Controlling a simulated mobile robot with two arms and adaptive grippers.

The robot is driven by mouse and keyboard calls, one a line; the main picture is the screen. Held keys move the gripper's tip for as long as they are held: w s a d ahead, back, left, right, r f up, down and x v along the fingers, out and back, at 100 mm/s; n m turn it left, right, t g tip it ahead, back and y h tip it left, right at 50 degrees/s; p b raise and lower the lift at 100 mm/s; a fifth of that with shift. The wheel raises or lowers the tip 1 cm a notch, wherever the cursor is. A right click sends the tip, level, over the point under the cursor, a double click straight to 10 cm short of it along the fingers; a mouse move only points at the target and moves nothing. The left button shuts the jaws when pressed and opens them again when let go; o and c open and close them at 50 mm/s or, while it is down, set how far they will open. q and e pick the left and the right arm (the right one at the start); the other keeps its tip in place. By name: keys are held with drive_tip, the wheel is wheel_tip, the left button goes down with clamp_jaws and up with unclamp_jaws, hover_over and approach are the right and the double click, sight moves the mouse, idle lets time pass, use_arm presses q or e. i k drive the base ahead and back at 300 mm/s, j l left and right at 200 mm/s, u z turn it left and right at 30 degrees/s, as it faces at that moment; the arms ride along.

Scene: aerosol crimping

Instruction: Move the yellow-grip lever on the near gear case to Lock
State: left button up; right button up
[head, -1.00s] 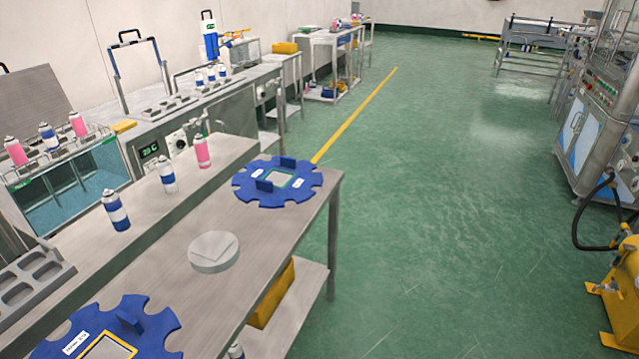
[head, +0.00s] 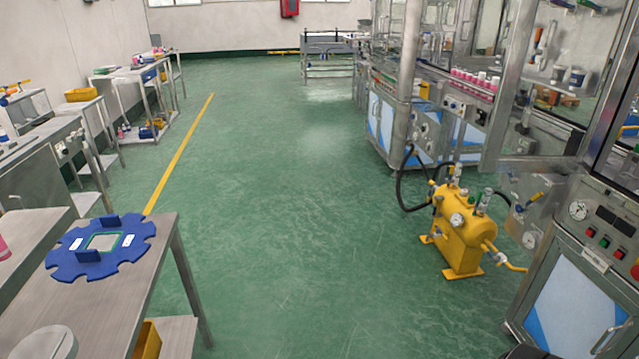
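A small lever with a yellow grip (head: 534,197) shows at the right in the head view. It is on a grey metal panel (head: 519,185) with a gauge, behind the yellow tank and beside the machine cabinet. I cannot tell whether this panel is the near gear case, and no Lock marking is readable. Neither of my grippers is in view.
A yellow tank (head: 463,235) with gauges and a black hose stands on the floor at the right. A control cabinet (head: 575,305) stands nearer. A steel table (head: 125,290) with a blue star wheel (head: 127,240) is at the left. The green floor between is clear.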

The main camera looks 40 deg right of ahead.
sight(529, 205)
drive_tip(key=z, duration=2.55)
